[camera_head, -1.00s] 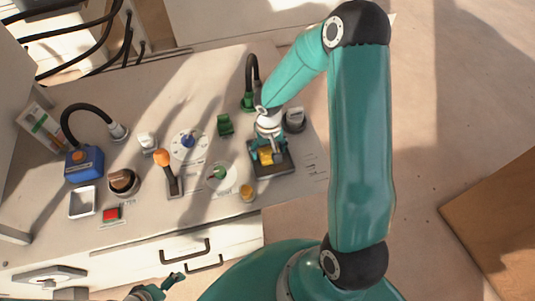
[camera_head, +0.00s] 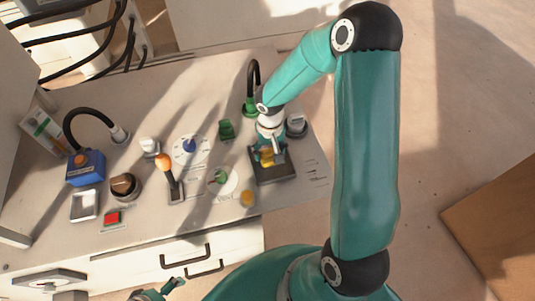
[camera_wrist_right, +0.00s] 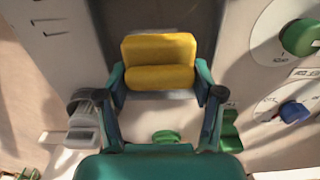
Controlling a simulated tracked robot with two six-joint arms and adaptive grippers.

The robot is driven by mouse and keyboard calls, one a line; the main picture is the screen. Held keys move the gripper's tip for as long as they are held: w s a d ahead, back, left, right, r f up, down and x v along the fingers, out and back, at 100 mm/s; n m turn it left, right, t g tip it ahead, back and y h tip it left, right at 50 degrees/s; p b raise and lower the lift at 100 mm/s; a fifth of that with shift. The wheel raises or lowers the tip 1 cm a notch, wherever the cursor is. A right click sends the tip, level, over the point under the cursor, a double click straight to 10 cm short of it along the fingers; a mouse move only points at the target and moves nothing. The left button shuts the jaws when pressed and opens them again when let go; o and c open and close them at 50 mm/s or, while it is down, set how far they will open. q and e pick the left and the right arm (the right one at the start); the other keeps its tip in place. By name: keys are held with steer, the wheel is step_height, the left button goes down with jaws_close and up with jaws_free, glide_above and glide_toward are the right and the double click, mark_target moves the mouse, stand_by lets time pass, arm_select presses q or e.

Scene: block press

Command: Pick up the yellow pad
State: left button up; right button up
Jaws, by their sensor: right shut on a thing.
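The yellow pad (camera_head: 267,159) is at the dark square plate (camera_head: 285,176) on the right part of the bench. My right gripper (camera_head: 268,153) reaches down over the plate and is shut on the pad. In the right wrist view the pad (camera_wrist_right: 159,62) sits between the two teal fingers of the gripper (camera_wrist_right: 160,85), which touch its left and right sides. I cannot tell whether the pad touches the plate or is just above it. My left gripper (camera_head: 172,286) is small at the bottom edge, away from the bench top; its jaws are unclear.
Left of the plate are a round green knob (camera_head: 219,177), a yellow button (camera_head: 248,198), a blue dial (camera_head: 190,147) and an orange-topped lever (camera_head: 167,170). A green block (camera_head: 226,129) and a grey-topped part (camera_head: 296,124) stand close behind. Drawer handles (camera_head: 187,255) project at the front.

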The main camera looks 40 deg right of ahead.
mark_target(270, 149)
step_height(270, 149, up, 18)
steer(key=shift+f, duration=0.15)
